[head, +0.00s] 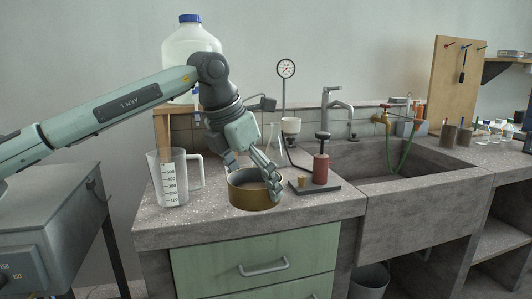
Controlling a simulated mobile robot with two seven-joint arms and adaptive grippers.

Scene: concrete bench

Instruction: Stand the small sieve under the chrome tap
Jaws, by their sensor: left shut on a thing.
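The small sieve (250,200), a round brass-coloured ring with a dark inside, is at the front of the bench top, upright. My left gripper (270,184) reaches down from above and is shut on the right side of its rim. Whether the sieve touches the bench is hard to tell. The chrome tap (337,106) stands behind the left end of the concrete sink (420,190), to the right of and behind the sieve. The sink's floor is mostly hidden by its front wall. My right gripper is not in view.
A graduated jug (171,180) stands left of the sieve. A red cylinder device (320,168) on a dark base and a small cork-coloured piece (301,181) stand close to its right. A dial gauge (286,69) rises behind. A brass tap (383,117) with a green hose hangs over the sink.

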